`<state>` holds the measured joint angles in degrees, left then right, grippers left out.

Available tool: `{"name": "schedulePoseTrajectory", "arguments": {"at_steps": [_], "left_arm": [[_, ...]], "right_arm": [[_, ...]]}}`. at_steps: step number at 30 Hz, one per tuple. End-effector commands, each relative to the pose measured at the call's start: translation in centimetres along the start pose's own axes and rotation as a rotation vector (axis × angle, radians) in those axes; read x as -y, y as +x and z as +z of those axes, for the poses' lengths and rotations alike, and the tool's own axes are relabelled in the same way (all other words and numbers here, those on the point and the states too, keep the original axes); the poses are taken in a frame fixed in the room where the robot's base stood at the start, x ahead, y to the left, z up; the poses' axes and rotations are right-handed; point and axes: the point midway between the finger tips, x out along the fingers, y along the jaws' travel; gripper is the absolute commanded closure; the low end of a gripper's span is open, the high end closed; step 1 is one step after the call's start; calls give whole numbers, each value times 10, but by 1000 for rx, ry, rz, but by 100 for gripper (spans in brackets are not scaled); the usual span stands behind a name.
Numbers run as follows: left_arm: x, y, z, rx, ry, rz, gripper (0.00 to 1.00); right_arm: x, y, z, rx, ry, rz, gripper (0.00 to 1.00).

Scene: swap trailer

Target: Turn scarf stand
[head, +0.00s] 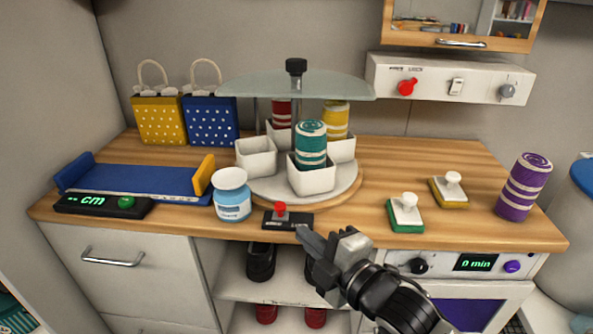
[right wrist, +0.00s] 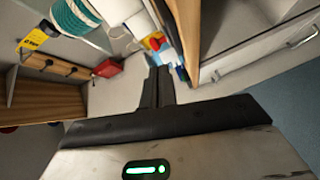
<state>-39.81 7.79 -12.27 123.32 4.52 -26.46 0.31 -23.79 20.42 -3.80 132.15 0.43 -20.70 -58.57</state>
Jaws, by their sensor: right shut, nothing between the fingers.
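The scarf stand is a round turntable (head: 262,190) under a pale glass disc (head: 250,85) with a black knob (head: 296,67) on top. Its white cups hold a teal scarf roll (head: 311,145) at the front, a red one (head: 281,113) and a yellow one (head: 336,119) behind; the front-left cup (head: 256,157) looks empty. A small black box with a red lever (head: 281,210) sits in front of the turntable. My right gripper (head: 303,237) is shut and empty, just right of and below this box at the counter's front edge. Its fingers show in the right wrist view (right wrist: 158,86). My left gripper is out of view.
A white-and-blue jar (head: 232,195) stands left of the box. A blue measuring tray (head: 140,180) lies farther left, two bags (head: 210,120) behind. Green (head: 406,213) and yellow (head: 449,191) stampers and a purple roll (head: 524,187) stand right. Shelves with shoes (head: 260,262) are below.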

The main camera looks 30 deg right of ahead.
Motion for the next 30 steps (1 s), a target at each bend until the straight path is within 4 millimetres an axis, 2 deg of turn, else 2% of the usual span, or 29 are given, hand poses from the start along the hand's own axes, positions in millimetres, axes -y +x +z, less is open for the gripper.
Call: {"name": "schedulePoseTrajectory", "arguments": {"at_steps": [1,4,8,11,21,24,30], "left_arm": [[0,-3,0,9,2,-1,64],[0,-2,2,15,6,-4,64],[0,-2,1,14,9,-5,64],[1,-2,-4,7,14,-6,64],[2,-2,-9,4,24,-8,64],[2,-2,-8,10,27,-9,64],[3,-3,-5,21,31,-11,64]], "right_arm": [[-21,3,0,-6,-105,38,100],[-39,7,1,-7,-230,77,100],[-43,19,1,-5,-266,88,100],[-46,36,0,-7,-262,89,100],[-50,108,-1,-6,-257,84,100],[-52,100,16,-4,-263,79,100],[-55,93,33,-6,-261,80,100]]}}
